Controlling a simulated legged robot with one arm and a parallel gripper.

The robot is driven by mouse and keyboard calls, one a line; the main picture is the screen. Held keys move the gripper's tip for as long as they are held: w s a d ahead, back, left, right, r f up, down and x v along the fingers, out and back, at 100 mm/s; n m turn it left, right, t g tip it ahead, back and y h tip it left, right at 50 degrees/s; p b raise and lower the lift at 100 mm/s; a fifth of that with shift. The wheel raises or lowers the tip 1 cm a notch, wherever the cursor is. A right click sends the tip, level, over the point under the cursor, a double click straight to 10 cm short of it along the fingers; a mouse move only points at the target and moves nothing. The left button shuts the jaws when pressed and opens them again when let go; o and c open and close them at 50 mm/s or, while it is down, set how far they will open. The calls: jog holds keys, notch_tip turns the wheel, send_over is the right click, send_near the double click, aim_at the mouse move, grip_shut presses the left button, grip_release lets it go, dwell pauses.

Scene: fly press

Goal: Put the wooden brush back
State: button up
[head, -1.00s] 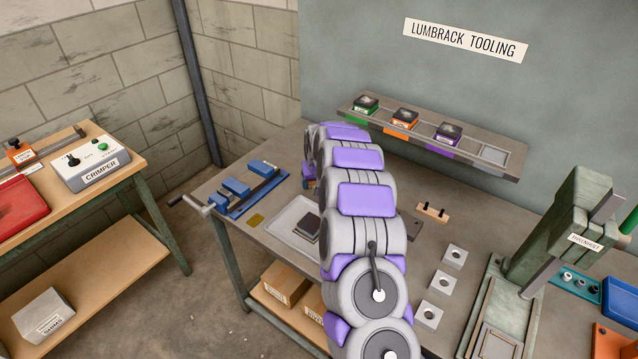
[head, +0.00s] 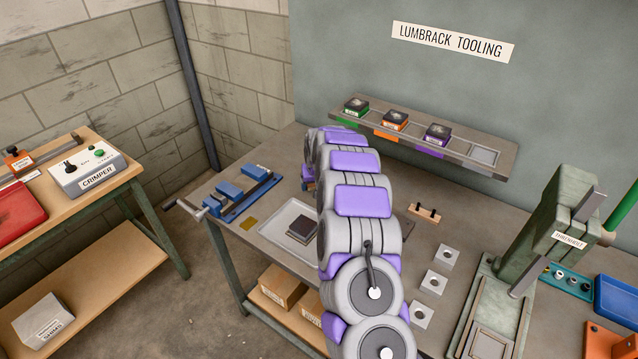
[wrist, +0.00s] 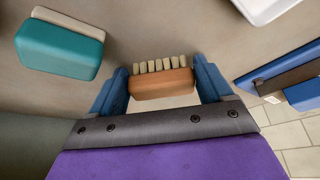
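The wooden brush (wrist: 162,84) shows in the wrist view, with an orange-brown back and a row of pale bristles pointing up in the picture. It lies crosswise between the two blue fingers of my gripper (wrist: 163,82), which appear to touch its two ends. A pale patch (wrist: 165,102) shows between the brush and the palm. Whether the brush touches the surface below cannot be told. In the head view my arm hides the brush and nearly all of my gripper.
A teal block (wrist: 60,47) with a beige part lies left of my gripper. A white tray (head: 268,228) holding a dark block and a blue vise (head: 242,193) are on the bench. A shelf (head: 490,157) with several small blocks and a green press (head: 548,235) stand right.

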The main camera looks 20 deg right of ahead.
jog(key=shift+s+a+f, duration=0.3)
jog(key=shift+a+f, duration=0.05)
jog(key=shift+f, duration=0.25)
jog(key=w+d+r+p+v, duration=0.1)
jog(key=p+v, duration=0.1)
jog(key=v, duration=1)
jog(key=s+a+r+n+g, duration=0.1)
jog(key=s+a+r, duration=0.45)
jog(key=s, duration=0.25)
jog(key=s+a+r+n+g+y, duration=0.1)
jog(key=s+a+r+g, duration=0.2)
jog(key=s, duration=1)
jog(key=s+a+r, duration=0.3)
jog(key=s+a, duration=0.2)
jog(key=s, duration=0.7)
jog(key=s+a+f+g, duration=0.1)
jog(key=s+g, duration=0.1)
jog(key=s, duration=1.7)
jog(key=shift+f, duration=0.3)
jog(key=shift+a, duration=0.1)
